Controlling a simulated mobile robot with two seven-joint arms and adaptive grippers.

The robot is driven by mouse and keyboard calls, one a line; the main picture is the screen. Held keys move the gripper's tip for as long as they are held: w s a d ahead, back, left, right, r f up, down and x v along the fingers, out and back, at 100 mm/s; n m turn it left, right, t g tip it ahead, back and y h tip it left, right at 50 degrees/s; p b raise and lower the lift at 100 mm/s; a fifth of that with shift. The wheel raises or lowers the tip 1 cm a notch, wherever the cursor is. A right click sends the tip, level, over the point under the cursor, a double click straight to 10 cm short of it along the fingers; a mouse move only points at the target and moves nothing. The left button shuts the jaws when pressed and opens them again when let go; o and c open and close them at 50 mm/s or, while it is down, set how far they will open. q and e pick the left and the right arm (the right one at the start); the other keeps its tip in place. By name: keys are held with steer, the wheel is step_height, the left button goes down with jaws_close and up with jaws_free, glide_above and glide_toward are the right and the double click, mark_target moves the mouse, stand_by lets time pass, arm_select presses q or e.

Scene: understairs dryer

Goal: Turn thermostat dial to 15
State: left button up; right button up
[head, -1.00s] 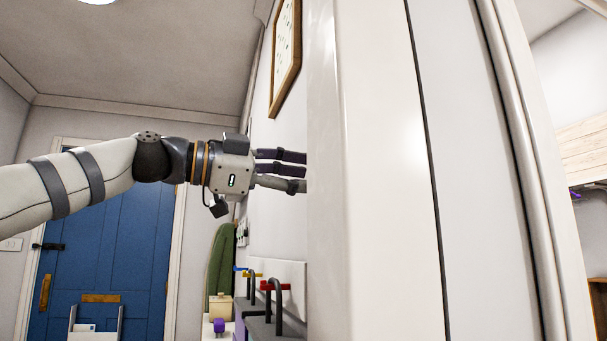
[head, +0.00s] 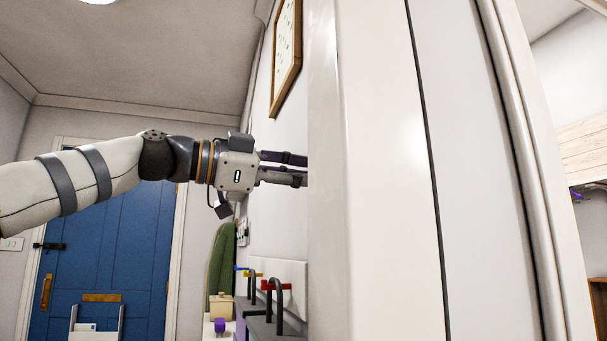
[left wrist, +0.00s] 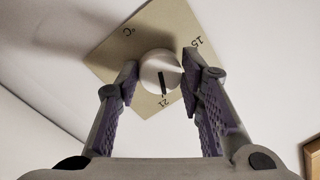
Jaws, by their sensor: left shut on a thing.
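The thermostat (left wrist: 112,62) is a square beige plate on a pale wall in the left wrist view, turned at an angle in the picture. Its round silver dial (left wrist: 151,68) is in the middle, with a dark pointer line aimed at the printed 21. The printed 15 (left wrist: 197,42) is up and right of the dial. My left gripper (left wrist: 160,72) is shut on the dial, one purple-padded finger on each side. In the head view my left gripper (head: 298,170) reaches right and its fingertips pass behind a white upright edge. The thermostat is hidden there. My right gripper is not in view.
A white upright panel (head: 375,180) fills the middle of the head view close by. A framed picture (head: 285,55) hangs above the gripper. A blue door (head: 110,250) stands at the back left. Below are dark hooked handles (head: 277,300) and a green board (head: 220,265).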

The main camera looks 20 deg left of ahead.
arm_select(q)
steer(key=n+g, duration=0.1)
steer(key=n, duration=0.6)
steer(key=n+g, duration=0.1)
steer(key=n, duration=1.3)
steer(key=shift+r+g+h, duration=0.15)
steer(key=shift+g+h, duration=0.25)
stand_by(0.4)
steer(key=o, duration=1.2)
steer(key=shift+c, duration=0.2)
